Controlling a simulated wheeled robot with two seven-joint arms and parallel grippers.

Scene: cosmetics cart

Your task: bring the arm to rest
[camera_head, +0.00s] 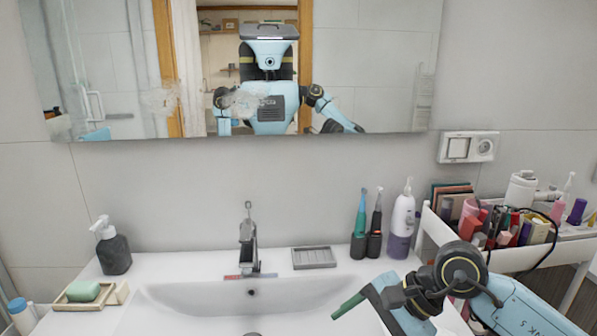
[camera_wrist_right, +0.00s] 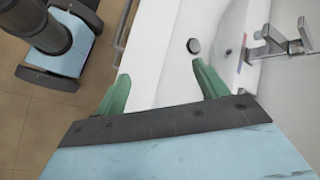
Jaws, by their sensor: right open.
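My right arm comes in from the lower right in the head view, bent at a dark joint. Its gripper (camera_head: 350,306) hangs over the right side of the white sink (camera_head: 190,293), with a green finger showing. In the right wrist view the gripper (camera_wrist_right: 162,88) is open, its two green fingers spread apart with nothing between them. The sink's edge and basin lie beyond the fingers. My left gripper is not in view.
A cosmetics cart (camera_head: 520,262) full of bottles stands at right, close to my arm. A faucet (camera_head: 248,240), soap dish (camera_head: 314,257), electric toothbrushes (camera_head: 360,225), white-purple bottle (camera_head: 401,222), dark soap dispenser (camera_head: 114,252) and green soap (camera_head: 83,291) line the counter.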

